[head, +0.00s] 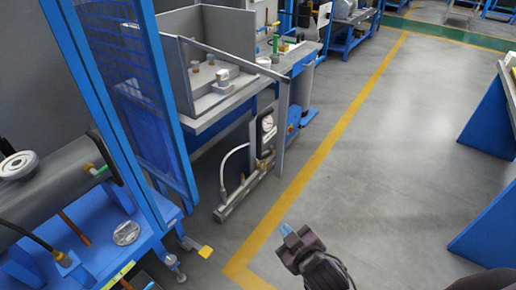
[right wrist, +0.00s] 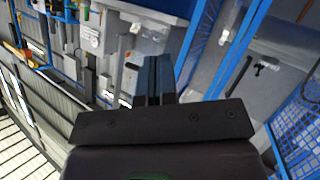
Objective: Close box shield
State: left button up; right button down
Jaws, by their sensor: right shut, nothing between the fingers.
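A grey box (head: 209,38) with upright walls stands on the bench at the upper left of the head view. Its near side shows a thin grey frame (head: 232,62), which looks like the shield. The frame reaches right past the box and has a long upright bar (head: 282,125) at its right end. It stands out from the box at an angle. My right gripper (head: 288,231) is shut and empty over the floor, low in the picture and well apart from the frame. Its closed fingers also show in the right wrist view (right wrist: 154,78). My left gripper is not in view.
A blue post and mesh panel (head: 140,75) stand left of the box. A grey cylinder (head: 50,190) lies on a blue stand at the lower left. A gauge with piping (head: 266,125) sits below the bench. The floor right of the yellow line is clear.

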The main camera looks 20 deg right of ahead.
aim_at(257, 143)
jog(key=w+a+r+n+t+h+p, duration=0.2)
jog(key=a+r+n, duration=0.25)
jog(key=r, duration=0.45)
jog(key=w+a+r+n+t+h+p, duration=0.1)
jog(key=w+a+r+n+t+p, duration=0.15)
jog(key=r+n, duration=0.45)
jog(key=w+d+m+p, duration=0.1)
jog(key=w+d, duration=0.2)
jog(key=w, duration=0.8)
jog(key=shift+w+d+r, duration=0.35)
jog(key=shift+d, duration=0.05)
jog(key=shift+d, duration=0.1)
